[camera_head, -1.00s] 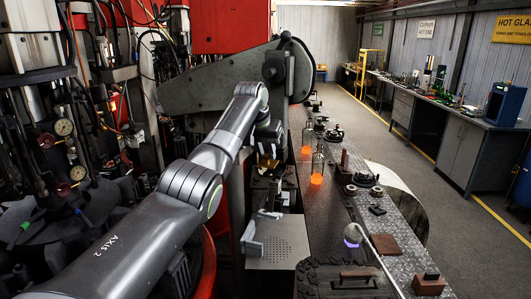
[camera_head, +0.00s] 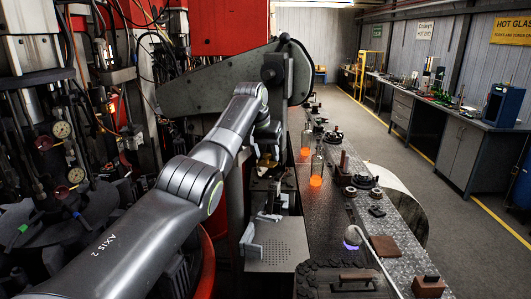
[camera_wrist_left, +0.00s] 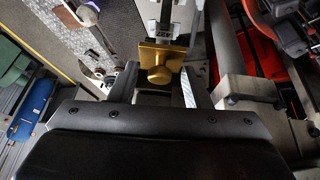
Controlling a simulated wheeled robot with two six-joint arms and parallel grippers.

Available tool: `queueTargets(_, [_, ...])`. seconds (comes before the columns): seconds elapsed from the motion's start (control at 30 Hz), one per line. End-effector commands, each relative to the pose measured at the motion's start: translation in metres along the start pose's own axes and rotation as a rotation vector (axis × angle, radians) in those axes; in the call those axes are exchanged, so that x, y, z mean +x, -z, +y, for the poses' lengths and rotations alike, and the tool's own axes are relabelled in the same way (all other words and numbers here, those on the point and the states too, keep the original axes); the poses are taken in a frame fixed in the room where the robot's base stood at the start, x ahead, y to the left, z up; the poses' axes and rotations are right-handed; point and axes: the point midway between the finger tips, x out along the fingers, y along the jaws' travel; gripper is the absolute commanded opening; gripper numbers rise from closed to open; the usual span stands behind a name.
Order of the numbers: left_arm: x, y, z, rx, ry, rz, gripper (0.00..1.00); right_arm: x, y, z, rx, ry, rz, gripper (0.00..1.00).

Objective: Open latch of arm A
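A brass latch block with a round knob (camera_wrist_left: 160,73) is near the top centre of the left wrist view, on the end of a pale upright bar with a small dark label. In the head view a small brass patch (camera_head: 266,162) shows below my left wrist. My left gripper (camera_wrist_left: 160,85) has its two fingers apart, one on each side of the knob. I cannot tell whether either finger touches it. In the head view my own arm partly hides the gripper and latch. My right gripper is in neither view.
Two glowing orange bottles (camera_head: 316,180) stand on the dark plate right of my arm. A perforated metal plate (camera_head: 275,252) lies below the latch. Machine columns with gauges (camera_head: 61,130) crowd the left. A clear floor aisle (camera_head: 425,185) runs at the right.

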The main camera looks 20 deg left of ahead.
Motion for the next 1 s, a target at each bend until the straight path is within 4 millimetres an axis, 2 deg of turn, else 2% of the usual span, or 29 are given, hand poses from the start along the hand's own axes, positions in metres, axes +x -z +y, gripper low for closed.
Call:
queueTargets(0.17, [-0.001,-0.001,0.000,0.000,0.000,-0.001,0.44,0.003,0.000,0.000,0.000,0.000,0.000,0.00])
queueTargets(0.37, [-0.023,-0.001,0.000,0.000,0.000,0.003,0.44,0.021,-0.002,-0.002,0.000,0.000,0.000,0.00])
queueTargets(0.63, [-0.091,-0.001,0.000,0.000,0.000,0.004,0.44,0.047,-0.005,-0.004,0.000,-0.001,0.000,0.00])
queueTargets(0.8, [-0.132,0.000,0.000,-0.001,0.000,0.002,0.44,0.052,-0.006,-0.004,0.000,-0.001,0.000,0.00])
queueTargets(1.0, [-0.163,0.001,0.000,0.000,0.000,-0.001,0.44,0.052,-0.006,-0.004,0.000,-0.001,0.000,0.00])
